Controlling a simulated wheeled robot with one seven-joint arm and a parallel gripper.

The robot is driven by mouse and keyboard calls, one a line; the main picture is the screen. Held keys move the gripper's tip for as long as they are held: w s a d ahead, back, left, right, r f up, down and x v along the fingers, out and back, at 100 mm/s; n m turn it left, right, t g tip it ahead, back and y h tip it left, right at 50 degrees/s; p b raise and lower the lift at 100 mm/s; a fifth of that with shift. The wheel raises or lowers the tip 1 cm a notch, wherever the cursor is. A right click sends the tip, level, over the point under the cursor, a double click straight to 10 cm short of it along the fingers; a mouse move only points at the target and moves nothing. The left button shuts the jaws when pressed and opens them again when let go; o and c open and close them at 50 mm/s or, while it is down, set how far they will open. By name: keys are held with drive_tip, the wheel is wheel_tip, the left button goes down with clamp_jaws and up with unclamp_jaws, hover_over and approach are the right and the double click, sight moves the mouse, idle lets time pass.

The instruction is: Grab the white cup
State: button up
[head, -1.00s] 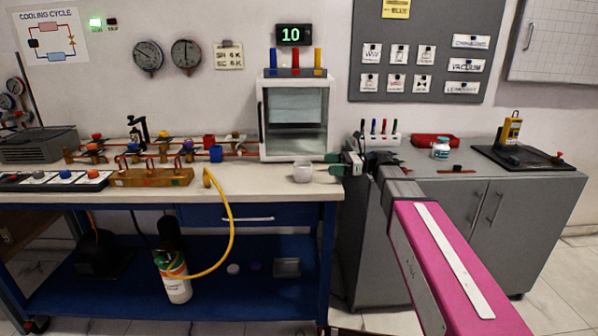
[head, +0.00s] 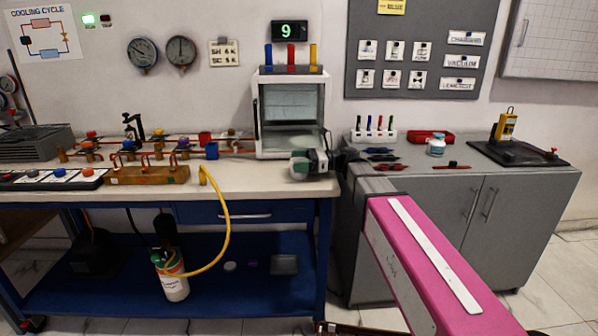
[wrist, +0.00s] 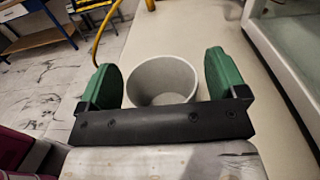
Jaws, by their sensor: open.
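The white cup (wrist: 162,82) stands upright, its open rim facing up, between the two green fingers of my gripper (wrist: 164,80) in the wrist view. A gap shows on each side between the cup and the fingers, so the gripper is open around it. The dark palm bar hides the near lower part of the cup. In the head view my gripper (head: 310,164) is over the right end of the workbench top (head: 255,183), and the cup (head: 298,170) is mostly hidden behind it.
A small glass-fronted cabinet (head: 291,115) stands close behind my gripper. A yellow hose (head: 226,215) hangs over the bench front to the left. A grey cabinet (head: 440,220) is to the right.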

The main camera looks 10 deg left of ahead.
drive_tip(key=shift+c, duration=0.4)
drive_tip(key=c, duration=0.9)
drive_tip(key=shift+c, duration=0.2)
